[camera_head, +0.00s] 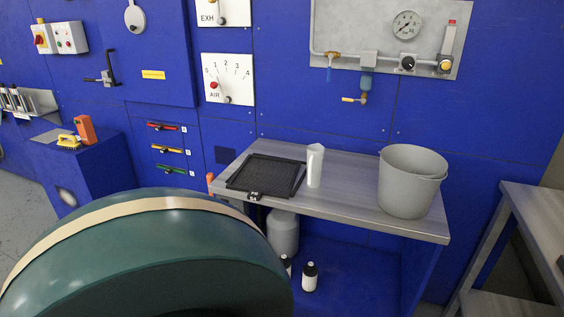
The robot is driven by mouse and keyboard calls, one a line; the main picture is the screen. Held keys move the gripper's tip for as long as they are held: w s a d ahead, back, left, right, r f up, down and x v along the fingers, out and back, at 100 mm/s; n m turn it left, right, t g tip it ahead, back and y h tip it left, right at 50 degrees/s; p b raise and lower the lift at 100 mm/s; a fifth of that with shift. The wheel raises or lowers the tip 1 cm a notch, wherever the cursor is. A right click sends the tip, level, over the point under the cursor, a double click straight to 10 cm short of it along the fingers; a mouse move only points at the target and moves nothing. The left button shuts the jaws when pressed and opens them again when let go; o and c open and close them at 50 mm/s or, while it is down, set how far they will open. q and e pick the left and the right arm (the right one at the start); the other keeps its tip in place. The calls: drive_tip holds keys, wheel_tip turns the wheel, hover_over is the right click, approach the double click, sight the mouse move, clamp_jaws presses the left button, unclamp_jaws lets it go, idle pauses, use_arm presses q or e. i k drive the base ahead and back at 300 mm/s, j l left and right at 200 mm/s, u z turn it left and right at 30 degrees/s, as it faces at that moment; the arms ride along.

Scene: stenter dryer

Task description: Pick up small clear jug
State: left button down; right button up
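A small, pale, slightly see-through jug (315,166) stands upright on a grey bench top (345,205). It is just right of a flat black tray-like frame (266,177) and left of a grey bucket (408,182). There is a clear gap between the jug and the bucket. Neither of my grippers is in view, so I cannot see whether they are open or shut.
A large dark green rounded body (150,265) with a tan band fills the lower left foreground. Another bench (540,215) is at right. The blue panel wall (300,90) rises behind.

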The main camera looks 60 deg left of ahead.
sight(315, 153)
drive_tip(key=u, duration=1.75)
